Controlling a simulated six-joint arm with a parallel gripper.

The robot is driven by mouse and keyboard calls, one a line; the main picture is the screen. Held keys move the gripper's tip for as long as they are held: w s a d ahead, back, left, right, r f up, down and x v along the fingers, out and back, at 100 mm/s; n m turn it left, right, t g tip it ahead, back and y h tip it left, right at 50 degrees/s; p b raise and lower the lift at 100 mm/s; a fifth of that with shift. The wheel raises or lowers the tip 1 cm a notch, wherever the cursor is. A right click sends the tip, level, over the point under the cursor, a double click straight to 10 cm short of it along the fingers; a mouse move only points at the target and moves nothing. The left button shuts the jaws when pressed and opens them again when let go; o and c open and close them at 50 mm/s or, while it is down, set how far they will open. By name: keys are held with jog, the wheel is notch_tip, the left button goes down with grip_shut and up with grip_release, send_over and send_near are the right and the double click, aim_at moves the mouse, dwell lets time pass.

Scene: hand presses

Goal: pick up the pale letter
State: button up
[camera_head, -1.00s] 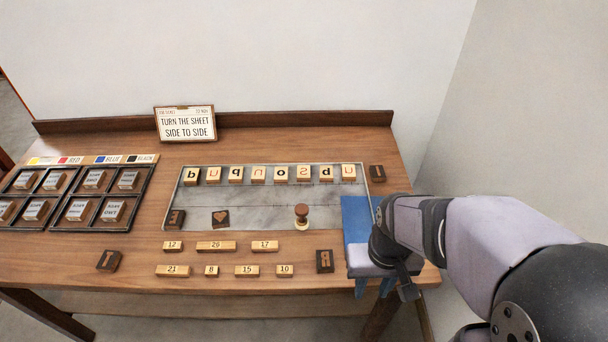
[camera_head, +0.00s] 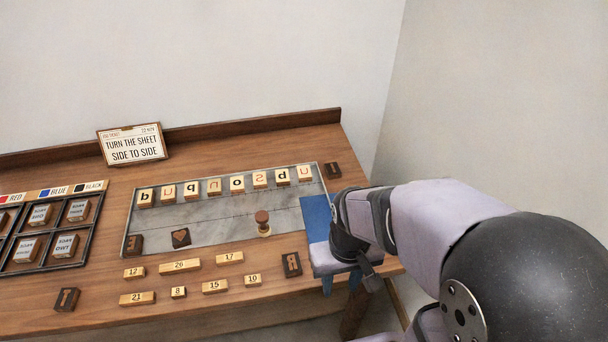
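Several pale wooden letter blocks stand in a row along the back of a grey metal plate (camera_head: 205,232). The leftmost pale letter (camera_head: 145,198) looks like a b, and the rightmost pale letter (camera_head: 305,173) like a u. The frames do not show which single one is meant. My gripper (camera_head: 341,284) is at the table's front right, right of the plate and well away from the row. Its two blue fingers look spread apart with nothing visible between them. My wrist hides part of it.
Dark letter blocks (camera_head: 290,264) lie around the plate. A dark heart block (camera_head: 181,237) and a wooden knob-topped stamp (camera_head: 263,222) stand on it. Numbered pale strips (camera_head: 180,266) lie in front. A blue mat (camera_head: 316,216) lies beside my wrist. A divided tray (camera_head: 57,232) is at left.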

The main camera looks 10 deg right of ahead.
aim_at(304, 172)
jog(key=o, duration=0.4)
jog(key=shift+o, duration=0.2)
jog(key=w+f+t+b, duration=0.1)
jog(key=w+f+t, duration=0.1)
jog(key=w, duration=0.4)
jog(key=w+d+f+t+b, duration=0.1)
jog(key=w+f+b, duration=0.1)
jog(key=w, duration=0.5)
jog(key=w+f+t+b, duration=0.2)
jog(key=w, duration=0.5)
jog(key=shift+w+d+f+t, duration=0.15)
jog(key=shift+t, duration=0.15)
jog(key=w+f+t+b, duration=0.1)
jog(key=w+t, duration=0.1)
jog(key=w, duration=0.3)
jog(key=w+t+b, duration=0.1)
jog(key=w+t, duration=0.1)
jog(key=w, duration=0.4)
jog(key=w+f+t+b, duration=0.1)
jog(key=w+t, duration=0.1)
jog(key=w, duration=0.4)
jog(key=shift+d+f+b, duration=0.35)
jog(key=shift+d+b, duration=0.05)
jog(key=shift+w+r+t, duration=0.15)
jog(key=shift+w+t, duration=0.25)
jog(key=shift+x, duration=1.05)
jog(key=shift+p, duration=0.3)
jog(key=shift+p+x, duration=0.8)
jog(key=shift+x, duration=1.75)
